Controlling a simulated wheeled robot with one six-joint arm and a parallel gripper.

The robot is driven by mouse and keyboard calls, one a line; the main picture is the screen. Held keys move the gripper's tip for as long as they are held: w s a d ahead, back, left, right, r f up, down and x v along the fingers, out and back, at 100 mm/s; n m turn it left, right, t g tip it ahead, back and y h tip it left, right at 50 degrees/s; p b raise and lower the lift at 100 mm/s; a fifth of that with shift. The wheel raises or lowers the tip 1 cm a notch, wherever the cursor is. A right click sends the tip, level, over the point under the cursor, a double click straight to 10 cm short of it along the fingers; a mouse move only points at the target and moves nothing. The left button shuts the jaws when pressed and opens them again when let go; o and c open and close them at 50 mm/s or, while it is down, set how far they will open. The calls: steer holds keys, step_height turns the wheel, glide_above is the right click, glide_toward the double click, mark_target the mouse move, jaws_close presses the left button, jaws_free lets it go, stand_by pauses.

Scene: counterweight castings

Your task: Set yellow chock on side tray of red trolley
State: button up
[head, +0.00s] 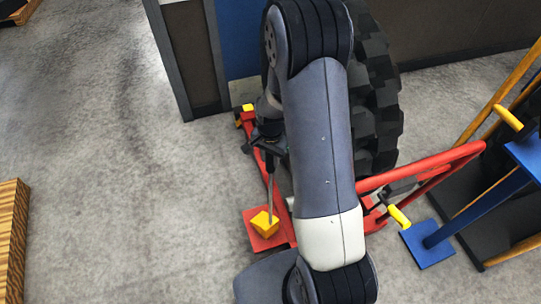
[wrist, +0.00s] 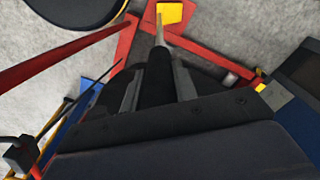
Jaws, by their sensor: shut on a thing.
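The yellow chock (head: 263,221) is a small block with a thin grey rod rising from it. My gripper (head: 270,140) is shut on the dark upper part of that rod, partly hidden by my arm. The chock is over or on the small red side tray (head: 258,242) of the red trolley (head: 408,172); whether it touches cannot be told. In the wrist view my gripper (wrist: 157,85) holds the black grip, with the yellow chock (wrist: 172,12) at the rod's far end against the red tray (wrist: 189,10).
A large black tyre (head: 380,110) stands by the trolley, partly behind my arm. Another yellow piece (head: 248,107) is at the trolley's far end. A blue stand (head: 430,245) and wooden-handled rack are at right. A striped wooden block (head: 12,235) lies at left, with clear floor between.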

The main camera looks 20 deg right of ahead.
steer(key=shift+f, duration=0.1)
steer(key=o, duration=1)
steer(key=shift+c, duration=0.2)
step_height(320, 180, up, 12)
steer(key=shift+r+b, duration=0.15)
steer(key=shift+b, duration=0.55)
